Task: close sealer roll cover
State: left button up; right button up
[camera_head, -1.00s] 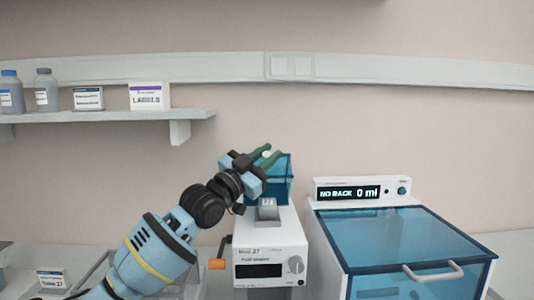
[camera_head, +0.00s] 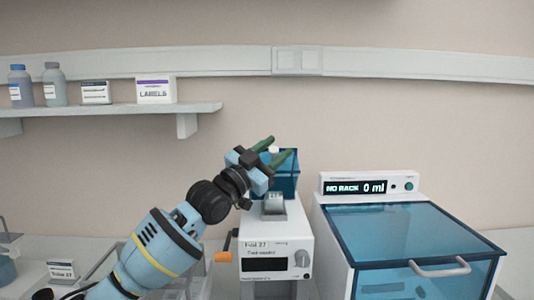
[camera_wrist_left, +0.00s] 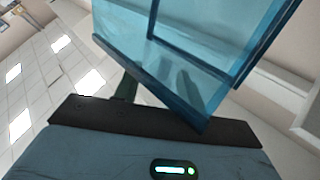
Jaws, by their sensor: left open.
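The sealer (camera_head: 285,227) is a white box with a display, a knob and an orange handle at its left side. Its translucent blue roll cover (camera_head: 288,182) stands raised at the back of its top. My left gripper (camera_head: 278,150), with green fingers, is open at the cover's upper left part and overlaps it in the head view. In the left wrist view the cover (camera_wrist_left: 185,45) fills the upper middle, close in front of the gripper. One green finger shows beside or behind it. I cannot tell whether they touch. My right gripper is not in view.
A white machine with a blue lid (camera_head: 410,235) and a "NO RACK 0 ml" display (camera_head: 355,187) stands close to the sealer's right. A wall shelf (camera_head: 110,112) with bottles and boxes is at the left. A small label card (camera_head: 61,270) stands at lower left.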

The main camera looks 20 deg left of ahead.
pick_arm(q)
jog(key=shift+s+a+f, duration=0.1)
jog(key=shift+s+a, duration=0.1)
jog(key=shift+s, duration=0.2)
jog(key=s+a+f+p, duration=0.1)
jog(key=s+a+p, duration=0.2)
jog(key=s, duration=0.9)
jog(key=a, duration=0.3)
jog(key=shift+s+p, duration=0.3)
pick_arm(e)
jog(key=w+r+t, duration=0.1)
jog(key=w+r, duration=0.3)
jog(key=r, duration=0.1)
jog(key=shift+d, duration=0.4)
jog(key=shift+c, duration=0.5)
